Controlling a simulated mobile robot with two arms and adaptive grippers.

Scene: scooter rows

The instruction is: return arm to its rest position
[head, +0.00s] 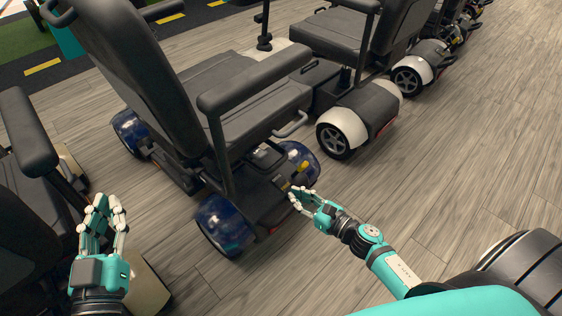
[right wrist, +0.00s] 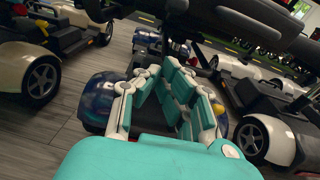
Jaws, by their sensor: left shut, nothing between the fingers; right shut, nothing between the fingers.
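My right gripper (head: 301,196) is at the rear of a blue scooter (head: 228,222), close to its rear housing beside a yellow part (head: 299,160). Its fingers are shut with nothing between them. I cannot tell whether it touches the scooter. In the right wrist view the right gripper (right wrist: 172,82) points toward the blue scooter's rear wheel cover (right wrist: 100,97). My left gripper (head: 103,208) is at the lower left, pointing up in the picture, shut and empty, in front of a scooter with a pale cover (head: 148,290).
A scooter with a white rear cover (head: 343,125) stands beyond the blue one, with several more in a row toward the upper right. A dark armrest (head: 26,130) is close at the left. The wooden floor (head: 470,140) at the right is clear.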

